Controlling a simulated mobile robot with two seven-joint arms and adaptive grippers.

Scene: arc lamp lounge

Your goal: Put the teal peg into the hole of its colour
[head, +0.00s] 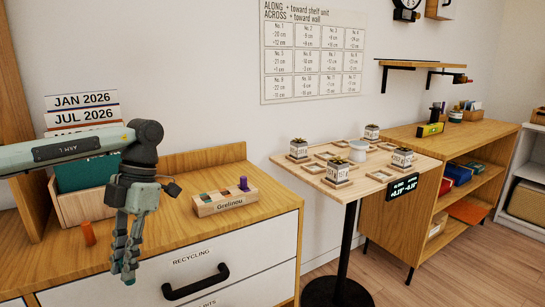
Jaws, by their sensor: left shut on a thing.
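My left gripper (125,258) hangs fingers-down in front of the wooden dresser's front edge. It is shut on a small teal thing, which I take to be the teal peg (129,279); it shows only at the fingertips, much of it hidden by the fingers. The wooden peg block (225,205), marked "Grelinou", sits on the dresser top to the right of the gripper and apart from it. Coloured patches mark its top, and a purple peg (243,184) stands upright at its right end. Which patch is teal is hard to tell. My right gripper is out of view.
An orange peg (88,233) stands on the dresser top (180,225) left of my gripper. A wooden box with a teal item (84,174) is behind my arm. The dresser top around the block is clear.

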